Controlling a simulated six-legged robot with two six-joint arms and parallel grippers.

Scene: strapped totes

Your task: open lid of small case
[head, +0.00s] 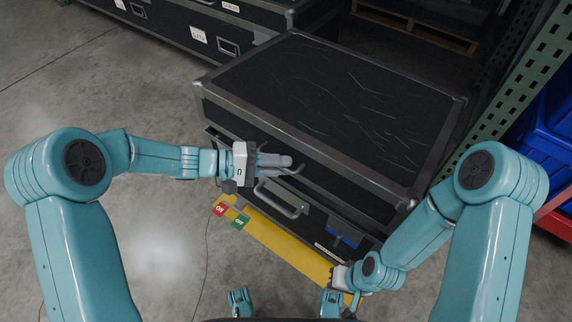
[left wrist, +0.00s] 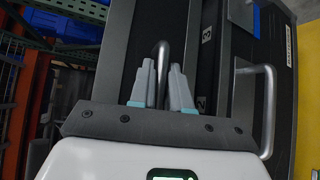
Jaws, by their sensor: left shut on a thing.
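The small case is a black case with grey metal edges; its scratched lid (head: 335,95) fills the middle of the head view. My left gripper (head: 285,162) is at the front of the lid. In the left wrist view its two fingers (left wrist: 160,85) are closed around an upright metal handle (left wrist: 162,55). A second bail handle (head: 285,200) sits lower on the case front, apart from the fingers; it also shows in the left wrist view (left wrist: 268,110). A dark gap runs under the lid's front edge. My right gripper (head: 345,280) is low by the case's front right; its fingers are unclear.
A blue strap or latch (head: 342,236) is on the case front. A yellow strip (head: 270,240) with a red tag (head: 221,209) and a green tag (head: 239,222) lies below. Another black case (head: 200,35) stands behind. A green rack (head: 535,60) and blue bins (head: 545,135) are at right. Left floor is clear.

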